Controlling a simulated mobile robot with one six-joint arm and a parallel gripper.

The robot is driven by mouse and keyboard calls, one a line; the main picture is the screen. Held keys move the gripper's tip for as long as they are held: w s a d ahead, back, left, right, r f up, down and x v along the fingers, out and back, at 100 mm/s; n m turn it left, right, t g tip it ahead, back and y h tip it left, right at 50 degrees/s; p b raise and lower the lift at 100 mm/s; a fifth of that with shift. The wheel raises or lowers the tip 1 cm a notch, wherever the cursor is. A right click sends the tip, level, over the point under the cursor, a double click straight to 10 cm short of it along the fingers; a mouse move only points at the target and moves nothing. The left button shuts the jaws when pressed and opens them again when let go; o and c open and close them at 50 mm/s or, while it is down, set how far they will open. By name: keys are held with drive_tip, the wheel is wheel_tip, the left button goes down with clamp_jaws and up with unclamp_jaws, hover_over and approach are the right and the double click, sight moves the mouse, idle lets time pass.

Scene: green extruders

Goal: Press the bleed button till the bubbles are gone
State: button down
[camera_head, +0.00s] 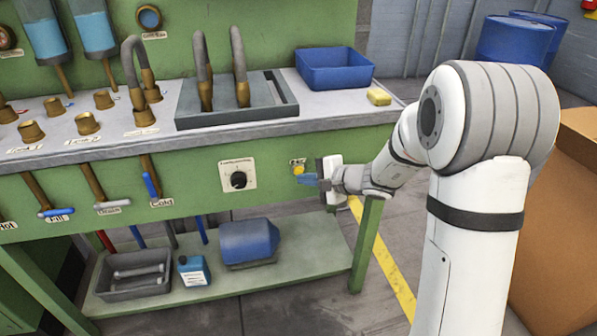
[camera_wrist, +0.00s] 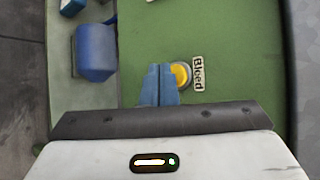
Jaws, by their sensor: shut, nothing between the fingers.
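The bleed button (camera_head: 298,170) is a round yellow button in a grey ring on the green front panel, right of the black rotary knob. In the wrist view the button (camera_wrist: 181,75) sits beside a white label reading "Bleed" (camera_wrist: 197,73). My gripper (camera_head: 312,180) has blue fingers and is shut and empty, close to the button at its lower right. In the wrist view my shut fingertips (camera_wrist: 159,70) are just left of the button and overlap its edge; I cannot tell whether they touch it. Two blue-filled cylinders (camera_head: 97,33) are on the upper panel; no bubbles are discernible.
A black rotary knob (camera_head: 238,179) is on the panel to the left. Blue-handled valves (camera_head: 151,186) hang further left. A blue bin (camera_head: 335,69) and a yellow sponge (camera_head: 379,96) are on the worktop. The lower shelf (camera_head: 225,285) holds a blue container (camera_head: 249,241).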

drive_tip(key=shift+w, duration=0.1)
idle(0.5)
drive_tip(key=shift+w+a+b, duration=0.15)
drive_tip(key=shift+w+b, duration=0.2)
drive_tip(key=shift+w+a, duration=0.1)
drive_tip(key=shift+w, duration=0.25)
idle(0.5)
drive_tip(key=shift+b, duration=0.3)
drive_tip(key=shift+s+d+b, duration=0.25)
drive_tip(key=shift+s+b, duration=0.25)
drive_tip(key=shift+s, duration=0.25)
drive_tip(key=shift+s, duration=0.1)
drive_tip(key=shift+s+d+b, duration=0.25)
drive_tip(key=shift+s+b, duration=0.15)
drive_tip(key=shift+s, duration=0.4)
drive_tip(key=shift+s+d+b, duration=0.2)
drive_tip(key=shift+s+b, duration=0.15)
drive_tip(key=shift+s, duration=0.4)
drive_tip(key=shift+s+d+b, duration=0.25)
drive_tip(key=shift+s+b, duration=0.15)
drive_tip(key=shift+s, duration=0.4)
